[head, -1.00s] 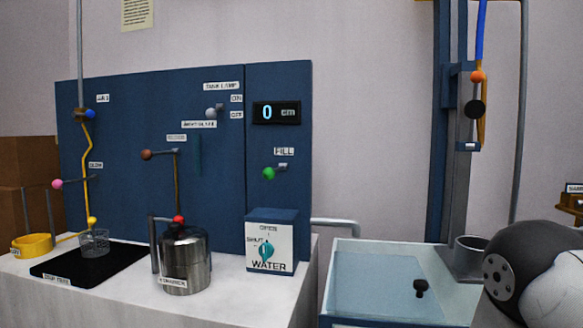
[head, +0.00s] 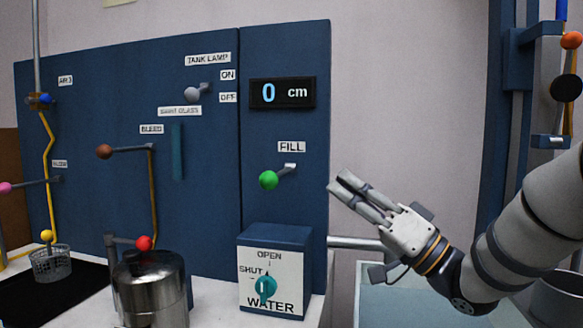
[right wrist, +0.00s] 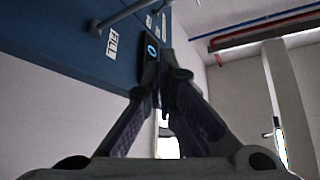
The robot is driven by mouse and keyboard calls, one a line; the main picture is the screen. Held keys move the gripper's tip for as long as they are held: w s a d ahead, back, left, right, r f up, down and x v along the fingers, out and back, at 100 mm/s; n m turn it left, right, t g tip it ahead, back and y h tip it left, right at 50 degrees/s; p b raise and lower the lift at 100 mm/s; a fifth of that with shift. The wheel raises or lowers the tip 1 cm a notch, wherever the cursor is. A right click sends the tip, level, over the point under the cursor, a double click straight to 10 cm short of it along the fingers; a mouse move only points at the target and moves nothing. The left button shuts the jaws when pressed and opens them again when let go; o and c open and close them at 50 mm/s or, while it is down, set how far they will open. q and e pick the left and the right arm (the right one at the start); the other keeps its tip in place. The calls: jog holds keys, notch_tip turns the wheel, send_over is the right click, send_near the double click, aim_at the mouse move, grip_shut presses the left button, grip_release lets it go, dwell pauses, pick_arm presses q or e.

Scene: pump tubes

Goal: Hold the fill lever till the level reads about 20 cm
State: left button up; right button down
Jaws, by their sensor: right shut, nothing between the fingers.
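The fill lever (head: 268,180) has a green ball on a short grey arm and stands out from the blue panel under the FILL label. The level display (head: 283,93) reads 0 cm. My right gripper (head: 337,181) is shut and empty, to the right of the green ball and apart from it, its fingers pointing up and left. In the right wrist view its closed fingers (right wrist: 161,65) partly cover the display (right wrist: 152,52), and the FILL label (right wrist: 112,41) shows to the left. My left gripper is out of view.
The WATER box (head: 273,240) with its teal knob (head: 265,287) stands below the lever. A metal canister (head: 150,290) with a red ball above it is to the left. A grey pipe (head: 352,243) runs behind my right gripper to a pale blue tank (head: 385,305).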

notch_tip(320, 180, up, 6)
send_over(280, 174)
jog(key=s+d, duration=0.3)
jog(key=d, duration=0.1)
jog(key=a+f, duration=0.1)
jog(key=s+a+f, duration=0.1)
jog(key=shift+s+f, duration=0.1)
jog(key=shift+f, duration=0.3)
jog(key=shift+f, duration=0.1)
notch_tip(280, 174, down, 6)
jog(key=n+g+y, duration=0.1)
jog(key=n+y, duration=0.1)
jog(key=shift+w+f+n+g+b, duration=0.15)
jog(key=shift+w+n+g+b, duration=0.1)
jog(key=shift+n+g+b, duration=0.15)
dwell(5.2)
